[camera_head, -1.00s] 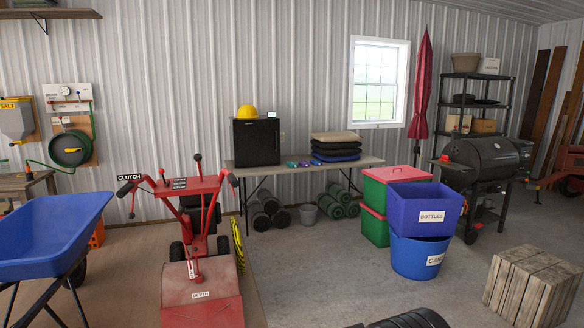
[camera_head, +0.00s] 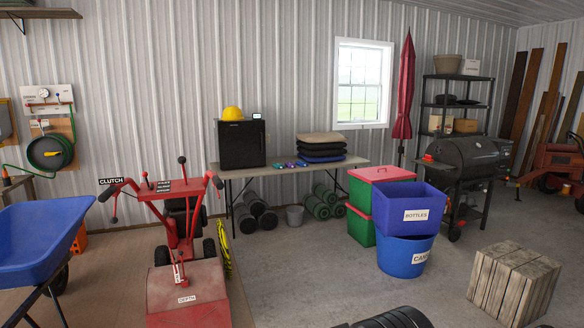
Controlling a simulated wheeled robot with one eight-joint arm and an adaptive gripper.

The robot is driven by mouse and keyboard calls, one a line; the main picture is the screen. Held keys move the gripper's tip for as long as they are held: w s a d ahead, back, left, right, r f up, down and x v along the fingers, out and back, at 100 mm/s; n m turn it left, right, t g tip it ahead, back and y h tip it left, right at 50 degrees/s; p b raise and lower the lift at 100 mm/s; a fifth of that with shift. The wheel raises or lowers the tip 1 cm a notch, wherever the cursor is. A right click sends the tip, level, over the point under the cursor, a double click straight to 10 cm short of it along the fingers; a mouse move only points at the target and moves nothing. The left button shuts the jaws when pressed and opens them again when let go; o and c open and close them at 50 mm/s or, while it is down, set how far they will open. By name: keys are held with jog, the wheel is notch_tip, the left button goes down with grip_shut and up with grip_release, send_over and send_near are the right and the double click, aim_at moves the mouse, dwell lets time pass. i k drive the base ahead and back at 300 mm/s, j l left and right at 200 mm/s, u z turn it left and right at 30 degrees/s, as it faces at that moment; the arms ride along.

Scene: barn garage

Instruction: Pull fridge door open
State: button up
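A small black box-shaped fridge (camera_head: 242,144) stands on the left end of a long folding table (camera_head: 290,171) against the far wall. Its front looks shut. A yellow hard hat (camera_head: 232,113) and a small device with a screen (camera_head: 257,116) sit on top of it. My gripper is not in view, so how it stands to the fridge cannot be seen.
A red tiller (camera_head: 186,240) and a blue wheelbarrow (camera_head: 40,240) stand at the left. Blue bins (camera_head: 405,253), red-lidded green boxes (camera_head: 360,230) and a wooden crate (camera_head: 515,283) stand at the right. A black ribbed object (camera_head: 395,318) lies at the bottom edge. Concrete floor (camera_head: 300,265) in the middle is open.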

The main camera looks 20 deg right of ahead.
aim_at(242, 144)
jog(key=i+l+z, duration=0.3)
jog(key=i, duration=0.6)
jog(key=i+z, duration=0.3)
jog(key=i, duration=0.6)
jog(key=i+l+z, duration=0.1)
jog(key=i, duration=2.15)
jog(key=i+u, duration=0.2)
jog(key=i, duration=0.35)
jog(key=i+u, duration=0.25)
jog(key=i, duration=0.25)
jog(key=i+l+u, duration=0.2)
jog(key=i, duration=0.35)
jog(key=i+l+u, duration=0.1)
jog(key=i+u, duration=0.15)
jog(key=i, duration=0.25)
jog(key=i+u, duration=0.35)
jog(key=i, duration=0.25)
